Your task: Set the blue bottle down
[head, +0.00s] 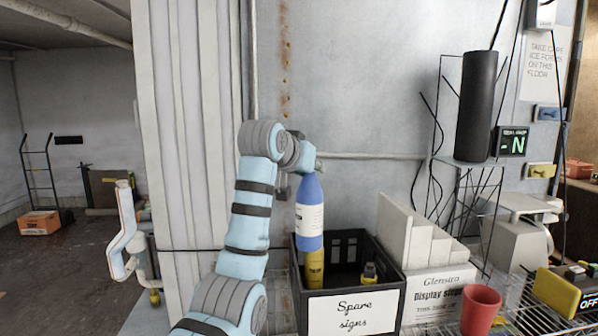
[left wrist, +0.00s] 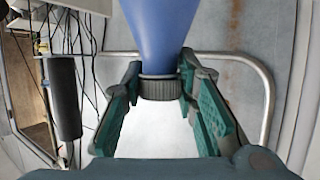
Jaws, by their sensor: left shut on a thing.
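The blue bottle (head: 310,228) hangs upright with a white label around its middle. My left gripper (head: 302,172) is at its top end. In the left wrist view the blue bottle (left wrist: 160,35) runs up from a dark ribbed cap (left wrist: 160,88), and the fingers of my left gripper (left wrist: 161,80) are shut around that cap. The bottle's lower end shows over the black crate (head: 352,262), in line with a yellow bottle (head: 314,270) in the crate; I cannot tell whether they touch. My right gripper is not in view.
The crate, labelled "Spare signs", also holds a small dark bottle with yellow (head: 369,273). To its right are white display steps (head: 425,245) on their box, a red cup (head: 481,310) and a yellow block (head: 556,292). A black cylinder (head: 476,105) stands on a wire rack.

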